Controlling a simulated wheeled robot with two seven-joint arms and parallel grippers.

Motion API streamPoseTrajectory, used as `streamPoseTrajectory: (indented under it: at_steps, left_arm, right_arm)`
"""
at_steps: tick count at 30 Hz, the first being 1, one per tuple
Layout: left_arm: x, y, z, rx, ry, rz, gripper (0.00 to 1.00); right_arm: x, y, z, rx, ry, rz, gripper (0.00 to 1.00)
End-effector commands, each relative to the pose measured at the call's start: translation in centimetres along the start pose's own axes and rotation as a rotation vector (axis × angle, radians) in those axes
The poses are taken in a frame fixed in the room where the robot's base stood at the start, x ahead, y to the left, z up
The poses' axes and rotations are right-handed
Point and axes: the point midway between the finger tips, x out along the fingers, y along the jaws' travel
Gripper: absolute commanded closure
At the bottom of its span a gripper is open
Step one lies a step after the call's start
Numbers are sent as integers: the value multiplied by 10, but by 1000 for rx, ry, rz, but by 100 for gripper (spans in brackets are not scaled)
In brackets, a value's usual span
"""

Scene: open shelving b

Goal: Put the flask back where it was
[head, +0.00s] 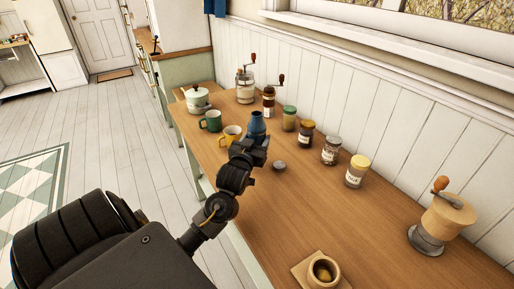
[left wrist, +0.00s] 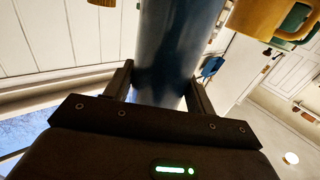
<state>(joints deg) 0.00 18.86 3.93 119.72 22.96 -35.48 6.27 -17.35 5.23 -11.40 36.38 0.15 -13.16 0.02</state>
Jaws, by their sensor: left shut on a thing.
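The blue flask (head: 257,124) is upright over the wooden table, near the yellow mug. My left gripper (head: 252,145) is shut on it from the near side. In the left wrist view the flask (left wrist: 178,45) fills the space between the two fingers and runs out of the top of the picture. The gripper hides its lower part in the head view, so I cannot tell whether its base touches the table. My right gripper is in neither view.
A yellow mug (head: 231,135) and green mug (head: 211,121) stand left of the flask. Several jars, such as the green-lidded one (head: 289,118), line the wall side. A small grey lid-like piece (head: 279,166) lies nearby. The table's front middle (head: 300,210) is clear.

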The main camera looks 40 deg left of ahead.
Motion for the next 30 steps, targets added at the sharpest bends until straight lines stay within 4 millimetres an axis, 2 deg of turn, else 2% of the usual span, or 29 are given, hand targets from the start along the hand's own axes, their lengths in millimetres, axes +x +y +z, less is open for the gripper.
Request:
streamPoseTrajectory:
  at_steps: [2,10,22,23,27,30]
  left_arm:
    - [2,1,2,0,2,0,90]
    - [4,3,33,0,1,0,90]
    - [4,3,38,-1,3,0,90]
    - [4,3,39,0,0,1,41]
    - [4,3,39,0,0,1,23]
    - [4,3,38,0,0,1,23]
  right_arm:
    - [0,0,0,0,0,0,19]
    - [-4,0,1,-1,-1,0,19]
    - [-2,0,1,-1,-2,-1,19]
    - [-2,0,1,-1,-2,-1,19]
    - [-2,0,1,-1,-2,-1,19]
    - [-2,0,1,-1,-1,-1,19]
